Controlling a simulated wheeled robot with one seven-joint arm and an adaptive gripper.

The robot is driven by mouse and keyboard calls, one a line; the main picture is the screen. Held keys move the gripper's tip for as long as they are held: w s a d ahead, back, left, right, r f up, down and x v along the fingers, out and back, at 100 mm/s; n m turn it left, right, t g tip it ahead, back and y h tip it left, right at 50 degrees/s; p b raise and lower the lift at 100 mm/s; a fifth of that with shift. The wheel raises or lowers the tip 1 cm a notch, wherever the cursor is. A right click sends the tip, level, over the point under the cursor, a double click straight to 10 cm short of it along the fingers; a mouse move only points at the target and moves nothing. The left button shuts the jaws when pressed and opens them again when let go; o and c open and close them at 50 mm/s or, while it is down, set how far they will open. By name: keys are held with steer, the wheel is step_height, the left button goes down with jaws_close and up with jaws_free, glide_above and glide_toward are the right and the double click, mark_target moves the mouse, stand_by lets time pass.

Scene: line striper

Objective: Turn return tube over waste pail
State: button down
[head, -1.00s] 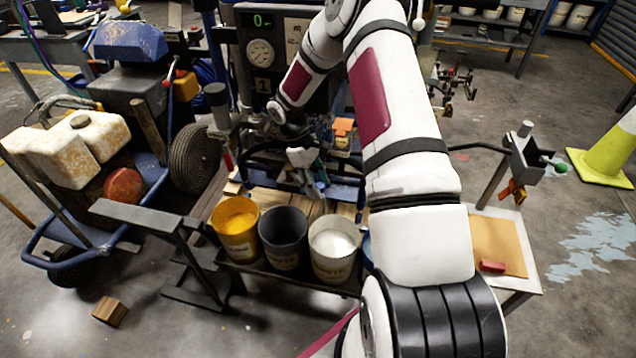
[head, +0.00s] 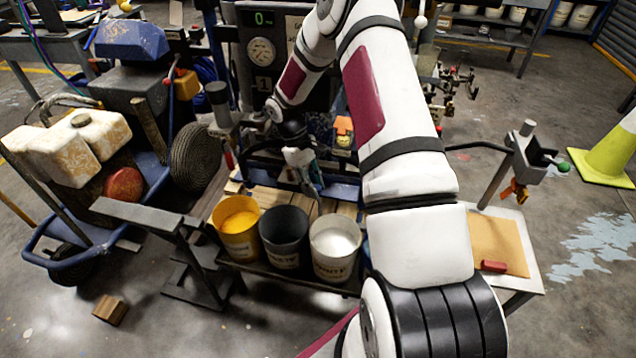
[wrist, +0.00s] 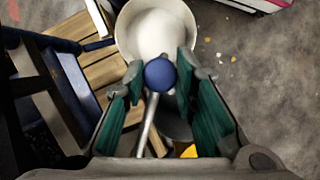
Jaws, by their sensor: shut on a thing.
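My gripper (wrist: 157,75) is shut on a blue ball knob (wrist: 160,74) between its green pads in the wrist view. A thin metal rod (wrist: 147,125) runs from the knob toward the bottom of that view; I cannot tell whether it is the return tube. In the head view my gripper (head: 310,178) points down behind the row of pails. The dark grey pail (head: 283,245), in the middle, appears to be the waste pail; its label is blurred. Part of it shows below the knob in the wrist view (wrist: 178,127). The tube's outlet is hidden.
A yellow-paint pail (head: 237,240) stands left of the grey pail and a white-paint pail (head: 334,262) right of it. Behind them is a wooden slatted deck (head: 262,194). The striper's gauge panel (head: 262,50) rises behind my wrist. A side table (head: 525,270) stands at right.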

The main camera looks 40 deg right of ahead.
steer(key=shift+a+m, duration=0.4)
steer(key=shift+a, duration=0.15)
steer(key=w+a+m+y+b, duration=0.3)
steer(key=w+a+m, duration=0.2)
steer(key=a+m, duration=0.3)
steer(key=shift+a+m+t+y, duration=0.4)
steer(key=shift+m, duration=0.4)
steer(key=c, duration=1.3)
jaws_free()
step_height(320, 180, up, 10)
